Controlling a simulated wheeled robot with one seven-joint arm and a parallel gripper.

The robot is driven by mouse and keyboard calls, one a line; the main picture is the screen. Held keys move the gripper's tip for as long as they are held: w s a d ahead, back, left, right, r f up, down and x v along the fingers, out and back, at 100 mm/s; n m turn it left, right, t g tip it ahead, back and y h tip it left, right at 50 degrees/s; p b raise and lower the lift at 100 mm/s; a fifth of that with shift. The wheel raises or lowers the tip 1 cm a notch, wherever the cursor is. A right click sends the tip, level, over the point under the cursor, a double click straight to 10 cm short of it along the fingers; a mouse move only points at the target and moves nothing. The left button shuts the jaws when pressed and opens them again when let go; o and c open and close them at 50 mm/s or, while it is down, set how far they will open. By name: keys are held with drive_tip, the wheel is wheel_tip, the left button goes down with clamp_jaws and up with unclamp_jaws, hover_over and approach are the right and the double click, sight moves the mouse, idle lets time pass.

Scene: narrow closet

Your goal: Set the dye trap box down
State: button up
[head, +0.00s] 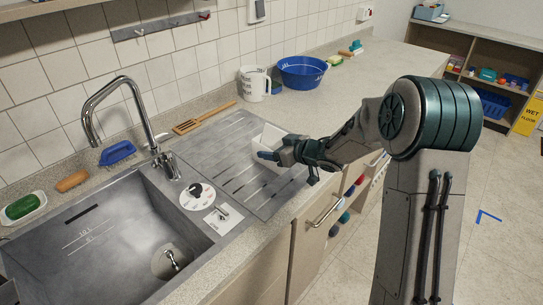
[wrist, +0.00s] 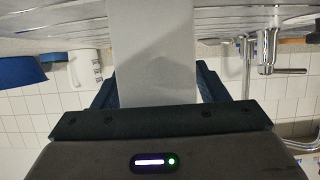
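The dye trap box (head: 272,136), a plain white box, is at the ribbed draining board (head: 226,157) right of the sink. My gripper (head: 277,155) reaches in from the right and covers part of it. In the wrist view, which looks upside down, the pale box (wrist: 155,55) lies between my two dark fingers (wrist: 156,88). The fingers appear closed against its sides. The box's lower end runs up to the board there; I cannot tell whether it touches.
A steel sink (head: 110,240) with a tall tap (head: 125,100) is at left. Round and square items (head: 198,196) lie at the board's left.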

drive_tip(key=c, duration=0.9)
drive_tip(key=shift+r, duration=0.1)
